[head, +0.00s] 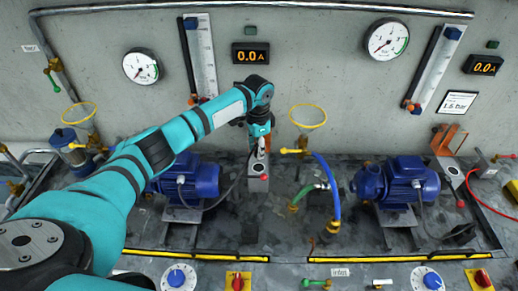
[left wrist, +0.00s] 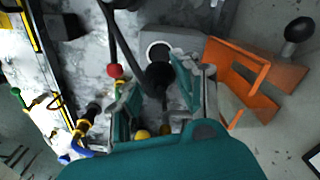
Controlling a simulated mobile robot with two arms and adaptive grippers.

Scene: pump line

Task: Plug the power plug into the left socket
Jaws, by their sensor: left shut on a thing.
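My left gripper (head: 261,150) is in the middle of the head view, pointing down just above the left socket box (head: 257,184). In the left wrist view the gripper (left wrist: 155,95) has its two fingers around the black power plug (left wrist: 158,77). A dark cable (left wrist: 122,45) shows beside the plug. The round, pale-ringed left socket (left wrist: 158,46) is in a grey box just beyond the plug, which overlaps its edge in the picture. The plug appears apart from the socket opening. In the head view the fingers hide the plug. My right gripper is not in view.
An orange bracket (left wrist: 240,75) stands close beside the socket box. Blue pumps (head: 195,180) and (head: 398,180) stand on either side. A blue hose (head: 328,185) and a yellow ring (head: 308,116) are to the right of the gripper.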

